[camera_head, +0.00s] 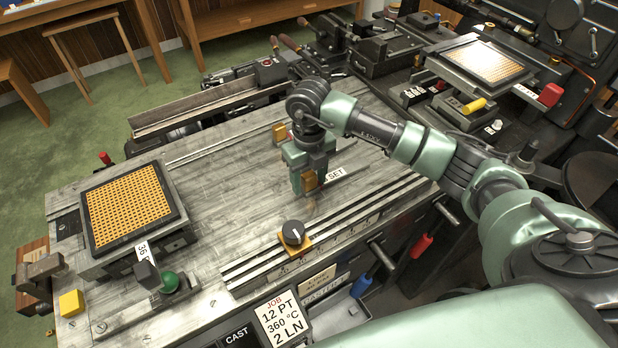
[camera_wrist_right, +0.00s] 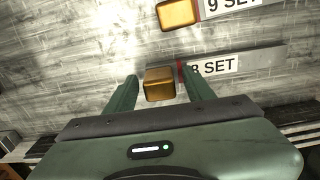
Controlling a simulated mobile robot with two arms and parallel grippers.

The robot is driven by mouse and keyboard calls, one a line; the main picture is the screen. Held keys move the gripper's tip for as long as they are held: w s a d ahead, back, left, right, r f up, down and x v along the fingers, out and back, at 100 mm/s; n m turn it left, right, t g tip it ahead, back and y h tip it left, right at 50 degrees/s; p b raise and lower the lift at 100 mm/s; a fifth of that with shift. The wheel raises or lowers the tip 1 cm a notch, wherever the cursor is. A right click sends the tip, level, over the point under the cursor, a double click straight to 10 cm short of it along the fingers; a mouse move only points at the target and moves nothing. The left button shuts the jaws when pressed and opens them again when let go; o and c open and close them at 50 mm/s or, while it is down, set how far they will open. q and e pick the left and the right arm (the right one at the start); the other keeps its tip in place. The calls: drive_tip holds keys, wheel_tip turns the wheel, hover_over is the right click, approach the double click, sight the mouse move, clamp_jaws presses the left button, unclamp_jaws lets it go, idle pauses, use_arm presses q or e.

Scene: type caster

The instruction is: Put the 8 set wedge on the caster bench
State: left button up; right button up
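The 8 set wedge (camera_wrist_right: 160,84) is a small golden-yellow block beside the "8 SET" label (camera_wrist_right: 214,67) on the grey wood top. My right gripper (camera_wrist_right: 157,78) is open, one finger on each side of this wedge, with narrow gaps showing. In the head view the right gripper (camera_head: 308,178) points down over the bench, and the wedge (camera_head: 310,181) shows partly behind a finger. The caster bench (camera_head: 220,190) is the long grey surface below it. My left gripper is not in view.
The 9 set wedge (camera_wrist_right: 178,13) lies close by at its own label; it also shows in the head view (camera_head: 279,133). A black dial on a yellow base (camera_head: 293,236) sits near the front rails. A matrix grid plate (camera_head: 128,206) stands at left. The bench between is clear.

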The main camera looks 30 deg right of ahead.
drive_tip(key=shift+r, duration=0.3)
wheel_tip(320, 180, up, 10)
drive_tip(key=b, duration=0.3)
drive_tip(key=shift+r, duration=0.85)
idle(0.4)
